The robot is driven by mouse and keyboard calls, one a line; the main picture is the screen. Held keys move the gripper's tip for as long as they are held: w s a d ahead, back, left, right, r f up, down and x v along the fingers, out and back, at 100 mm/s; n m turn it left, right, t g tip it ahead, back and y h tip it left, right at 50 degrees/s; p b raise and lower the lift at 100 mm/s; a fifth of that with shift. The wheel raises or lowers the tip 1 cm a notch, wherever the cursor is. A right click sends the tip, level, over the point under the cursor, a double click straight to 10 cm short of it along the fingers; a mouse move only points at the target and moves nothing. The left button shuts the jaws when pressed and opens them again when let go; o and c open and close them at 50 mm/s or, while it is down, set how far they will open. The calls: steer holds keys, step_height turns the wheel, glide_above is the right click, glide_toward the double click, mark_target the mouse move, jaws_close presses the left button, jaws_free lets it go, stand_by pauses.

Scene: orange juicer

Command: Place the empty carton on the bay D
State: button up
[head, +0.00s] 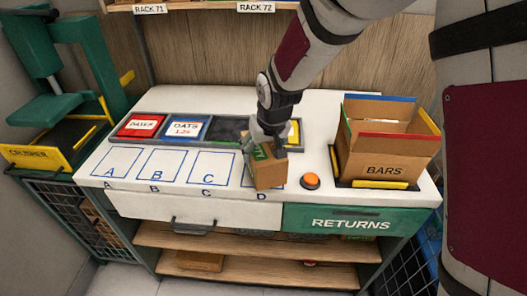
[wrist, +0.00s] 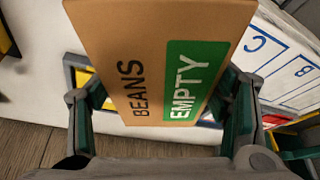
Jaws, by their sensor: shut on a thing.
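A brown carton (head: 269,172) is held in my gripper (head: 266,140), over or at bay D (head: 245,180). In the wrist view the carton (wrist: 135,50) fills the upper middle and reads "BEANS", with a green "EMPTY" label. Both fingers of my gripper (wrist: 165,118) are on its sides. In the head view the carton looks slightly tilted and covers most of bay D's outline. I cannot tell whether its bottom touches the counter.
Bays A (head: 116,160), B (head: 161,163) and C (head: 210,167) are empty. Behind them is a tray with a red box (head: 140,125) and an oats box (head: 186,128). An orange button (head: 310,180) and an open "BARS" box (head: 385,158) stand to the right.

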steer(key=shift+w+a, duration=0.15)
steer(key=shift+f, duration=1.8)
steer(key=shift+f, duration=0.15)
steer(key=o, duration=1.3)
steer(key=shift+o, duration=0.2)
